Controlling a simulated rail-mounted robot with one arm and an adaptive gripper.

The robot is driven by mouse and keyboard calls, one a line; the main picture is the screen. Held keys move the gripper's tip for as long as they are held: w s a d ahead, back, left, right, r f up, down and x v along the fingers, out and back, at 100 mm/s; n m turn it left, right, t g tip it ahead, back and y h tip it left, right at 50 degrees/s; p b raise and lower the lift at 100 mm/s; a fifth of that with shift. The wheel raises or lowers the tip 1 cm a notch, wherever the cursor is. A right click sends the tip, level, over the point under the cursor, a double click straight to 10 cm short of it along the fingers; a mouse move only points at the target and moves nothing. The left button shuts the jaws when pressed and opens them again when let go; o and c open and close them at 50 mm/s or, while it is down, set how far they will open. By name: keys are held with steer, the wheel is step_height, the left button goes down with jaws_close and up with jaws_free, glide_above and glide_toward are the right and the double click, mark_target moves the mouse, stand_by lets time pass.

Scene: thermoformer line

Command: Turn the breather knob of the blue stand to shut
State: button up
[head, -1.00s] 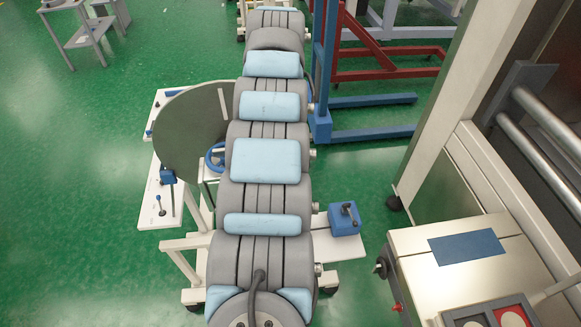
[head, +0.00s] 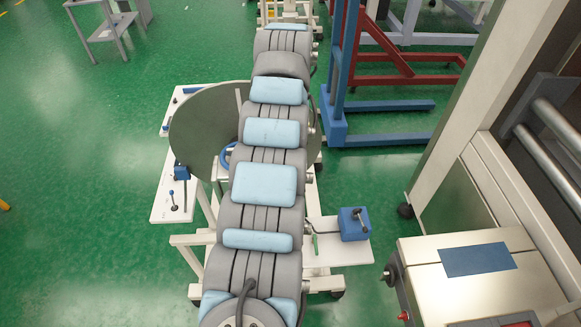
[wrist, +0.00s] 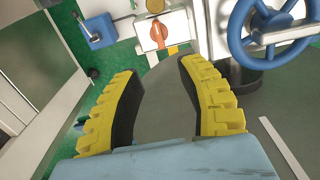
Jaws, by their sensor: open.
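In the wrist view, an orange-red knob (wrist: 158,32) sits on a white block at the top middle, its long grip roughly upright. It is hidden behind my arm in the head view. A blue handwheel (wrist: 238,30) is right of it; part of a blue wheel shows beside my arm in the head view (head: 226,157). My gripper (wrist: 155,72) is open and empty, its yellow fingers apart. The knob appears beyond the fingertips, touching neither. I cannot read any mark for open or shut on the knob.
A blue box with a dark handle (head: 353,223) stands on a white plate right of my arm; it is also in the wrist view (wrist: 97,30). A large grey disc (head: 200,125) is beside my arm. A metal-topped machine (head: 440,290) stands at right.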

step_height(320, 180, down, 12)
steer(key=p, duration=0.2)
steer(key=shift+f+p, duration=0.25)
steer(key=shift+p, duration=0.15)
jaws_close()
